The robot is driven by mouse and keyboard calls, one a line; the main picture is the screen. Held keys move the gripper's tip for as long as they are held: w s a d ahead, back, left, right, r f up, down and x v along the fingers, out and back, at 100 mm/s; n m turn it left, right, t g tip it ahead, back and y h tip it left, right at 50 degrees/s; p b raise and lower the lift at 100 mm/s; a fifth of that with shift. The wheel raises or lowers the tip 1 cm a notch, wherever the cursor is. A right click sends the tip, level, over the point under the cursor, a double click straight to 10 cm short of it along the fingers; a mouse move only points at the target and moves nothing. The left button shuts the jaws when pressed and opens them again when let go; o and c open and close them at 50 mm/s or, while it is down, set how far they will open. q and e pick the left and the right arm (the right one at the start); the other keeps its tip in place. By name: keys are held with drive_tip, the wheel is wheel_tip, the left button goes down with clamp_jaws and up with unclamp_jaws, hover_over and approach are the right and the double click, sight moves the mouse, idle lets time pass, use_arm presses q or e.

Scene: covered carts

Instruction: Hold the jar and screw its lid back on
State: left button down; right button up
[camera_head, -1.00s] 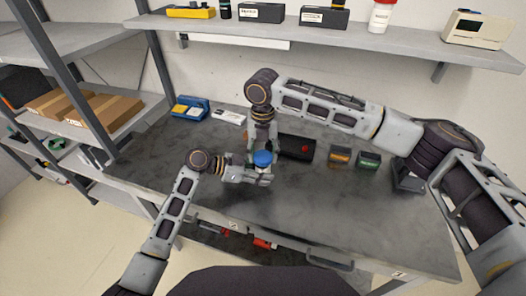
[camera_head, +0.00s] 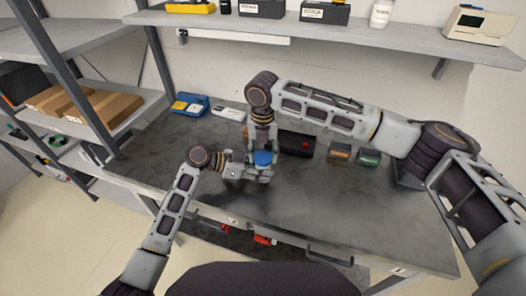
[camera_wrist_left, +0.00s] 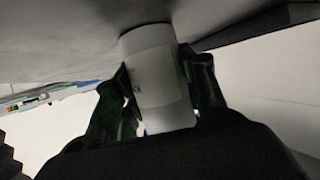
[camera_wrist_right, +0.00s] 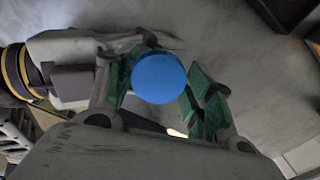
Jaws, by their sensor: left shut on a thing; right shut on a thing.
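The white jar (camera_wrist_left: 155,75) stands between the two fingers of my left gripper (camera_wrist_left: 160,100), which is shut on it. A label with dark print shows at the jar's side. The round blue lid (camera_wrist_right: 158,78) is on top of the jar side, between the green-padded fingers of my right gripper (camera_wrist_right: 160,95), which is shut on it from above. In the head view the lid (camera_head: 262,158) shows just above my left gripper (camera_head: 252,172), with my right gripper (camera_head: 263,148) directly over it. How far the lid sits on the thread is hidden.
A loaded shelf (camera_head: 340,30) runs along the wall. The table's front right is clear.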

drive_tip(key=shift+s+d+f, duration=0.1)
drive_tip(key=shift+d+f, duration=0.05)
drive_tip(key=shift+f, duration=0.9)
idle(1.0)
drive_tip(key=shift+r, duration=0.15)
drive_tip(key=shift+c, duration=0.4)
drive_tip(key=shift+r+g, duration=0.25)
drive_tip(key=shift+g, duration=0.05)
drive_tip(key=shift+c, duration=0.6)
drive_tip(key=shift+s+r, duration=0.1)
drive_tip(key=shift+a+r, duration=0.1)
drive_tip(key=shift+a, duration=0.15)
drive_tip(key=shift+w+r, duration=0.2)
drive_tip(key=shift+r, duration=0.1)
